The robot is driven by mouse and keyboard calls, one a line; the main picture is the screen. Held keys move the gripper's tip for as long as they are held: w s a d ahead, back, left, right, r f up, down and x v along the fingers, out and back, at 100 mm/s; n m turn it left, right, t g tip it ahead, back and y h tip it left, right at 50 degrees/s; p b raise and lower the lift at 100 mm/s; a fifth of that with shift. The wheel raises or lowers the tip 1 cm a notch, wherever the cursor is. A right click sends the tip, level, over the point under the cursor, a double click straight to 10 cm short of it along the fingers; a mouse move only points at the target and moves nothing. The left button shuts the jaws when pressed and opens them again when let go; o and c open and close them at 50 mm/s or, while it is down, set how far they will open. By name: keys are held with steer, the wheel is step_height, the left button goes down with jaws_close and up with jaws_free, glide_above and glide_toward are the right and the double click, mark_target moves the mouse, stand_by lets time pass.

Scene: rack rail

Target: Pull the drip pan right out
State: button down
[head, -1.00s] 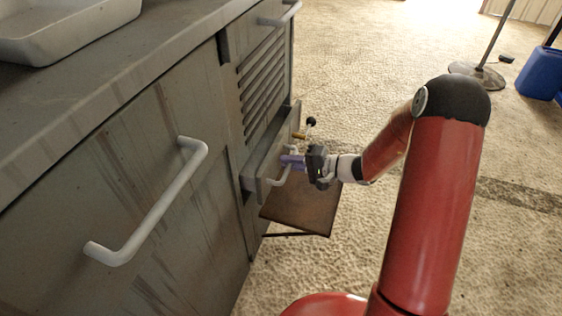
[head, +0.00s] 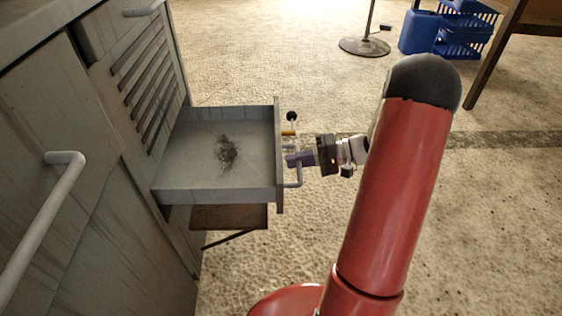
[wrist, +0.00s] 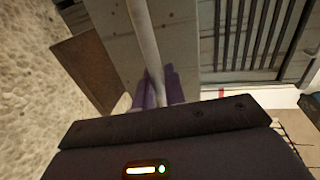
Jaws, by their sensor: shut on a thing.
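The drip pan (head: 190,165) is a shallow grey metal drawer that stands well out of the cabinet in the head view. A dark patch of dirt (head: 227,152) lies on its floor. A pale bar handle (head: 297,172) is on its front panel. My gripper (head: 296,158) has purple fingers shut on this handle, to the right of the pan. In the wrist view, the fingers (wrist: 158,88) close around the handle bar (wrist: 145,40), and the pan's inside is hidden there. Whether the pan's rear end is still inside the cabinet is hard to tell.
A brown panel (head: 230,217) on a strut sits below the pan. A small black knob (head: 292,116) shows just beyond its front. The grey cabinet (head: 90,215) stands left. Open floor lies right, with a stand base (head: 364,46) and a blue container (head: 418,32) farther off.

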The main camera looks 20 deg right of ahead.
steer(key=shift+s+d, duration=0.15)
steer(key=shift+d, duration=0.1)
steer(key=c, duration=1.5)
jaws_free()
steer(key=v, duration=0.7)
steer(key=shift+d, duration=0.4)
